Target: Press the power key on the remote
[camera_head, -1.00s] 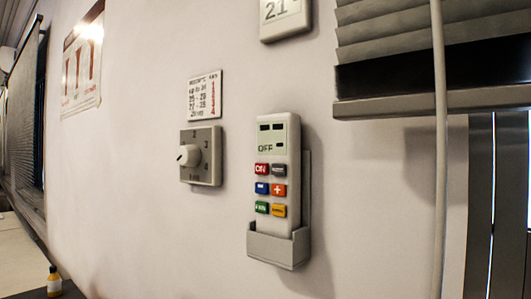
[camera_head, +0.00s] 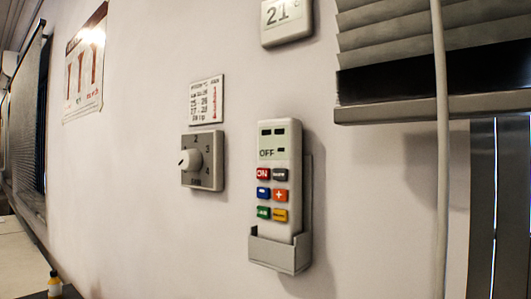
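The remote (camera_head: 268,226) is white and stands upright in a grey wall holder (camera_head: 280,254), right of the middle in the head view. Its small screen (camera_head: 273,147) reads OFF. Below the screen are two columns of coloured keys. The red key at the top left (camera_head: 263,174) carries the word ON. A dark key (camera_head: 281,174) sits beside it, its label too small to read. Blue, orange, green and yellow keys are below. My gripper is not in view.
A grey dial (camera_head: 202,160) with numbers is on the wall left of the remote, under a printed card (camera_head: 206,100). A thermostat display (camera_head: 286,20) reads 21 above. A blind (camera_head: 430,55) and a pale vertical pole (camera_head: 440,150) are at the right. A small yellow bottle (camera_head: 55,286) stands lower left.

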